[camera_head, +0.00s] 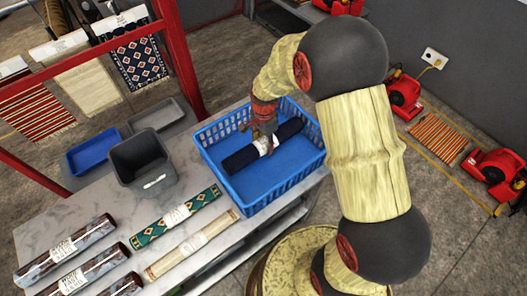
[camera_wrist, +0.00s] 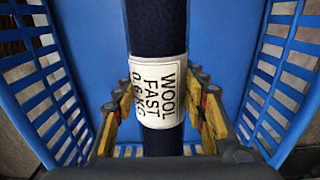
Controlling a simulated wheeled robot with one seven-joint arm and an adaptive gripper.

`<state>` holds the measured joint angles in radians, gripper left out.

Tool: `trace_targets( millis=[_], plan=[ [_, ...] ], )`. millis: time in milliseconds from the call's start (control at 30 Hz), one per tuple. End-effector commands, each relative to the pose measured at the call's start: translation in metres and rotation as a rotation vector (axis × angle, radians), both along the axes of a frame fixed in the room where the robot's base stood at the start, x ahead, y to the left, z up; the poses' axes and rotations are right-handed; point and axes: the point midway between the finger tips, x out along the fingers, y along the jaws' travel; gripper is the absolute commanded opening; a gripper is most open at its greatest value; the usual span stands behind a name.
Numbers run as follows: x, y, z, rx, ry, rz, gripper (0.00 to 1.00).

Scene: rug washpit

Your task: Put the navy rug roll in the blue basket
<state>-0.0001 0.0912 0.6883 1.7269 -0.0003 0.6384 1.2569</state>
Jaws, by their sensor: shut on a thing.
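The navy rug roll (camera_head: 240,158) is inside the outline of the blue basket (camera_head: 285,197) in the head view, lying at a slant across it. My gripper (camera_head: 264,138) is above the basket and shut around the roll's middle, at the white label. In the wrist view the navy roll (camera_wrist: 157,30) runs upright through the picture, and my gripper's fingers (camera_wrist: 158,112) press on both sides of its label. The label reads "WOOL FAST" and a weight. The blue basket's slatted walls (camera_wrist: 45,85) show on both sides. I cannot tell whether the roll touches the basket floor.
A dark grey bin (camera_head: 140,160) stands left of the basket. A green patterned roll (camera_head: 175,217), a beige roll (camera_head: 192,243) and several dark patterned rolls (camera_head: 64,248) lie on the grey table (camera_head: 100,200). A red post (camera_head: 178,58) rises behind the table.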

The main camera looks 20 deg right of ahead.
Motion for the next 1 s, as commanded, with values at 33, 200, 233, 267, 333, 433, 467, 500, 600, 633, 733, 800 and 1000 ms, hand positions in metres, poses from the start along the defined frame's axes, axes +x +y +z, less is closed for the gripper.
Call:
trace_targets(
  millis=[33,200,233,267,333,433,467,500,600,633,733,800,1000],
  plan=[
    [0.001,0.0,-0.003,0.0,-0.003,0.0,0.02],
    [0.001,0.0,-0.024,0.0,-0.002,0.0,0.02],
    [0.001,0.0,-0.029,0.0,-0.001,0.0,0.02],
    [0.001,0.0,-0.035,0.0,-0.001,0.0,0.02],
    [0.001,0.0,-0.045,0.0,-0.002,0.0,0.02],
    [0.002,0.0,-0.049,0.0,-0.004,0.0,0.02],
    [0.002,0.0,-0.049,0.001,-0.005,0.0,0.02],
    [0.002,0.0,-0.048,0.0,-0.005,0.0,0.02],
    [0.002,0.0,-0.048,0.001,-0.005,0.0,0.02],
    [0.002,0.0,-0.048,0.0,-0.004,0.0,0.02],
    [0.002,0.0,-0.05,0.0,-0.004,0.0,0.02],
    [0.001,0.0,-0.052,0.0,-0.003,0.0,0.43],
    [0.001,0.0,-0.051,0.0,-0.003,0.0,0.55]
  ],
)
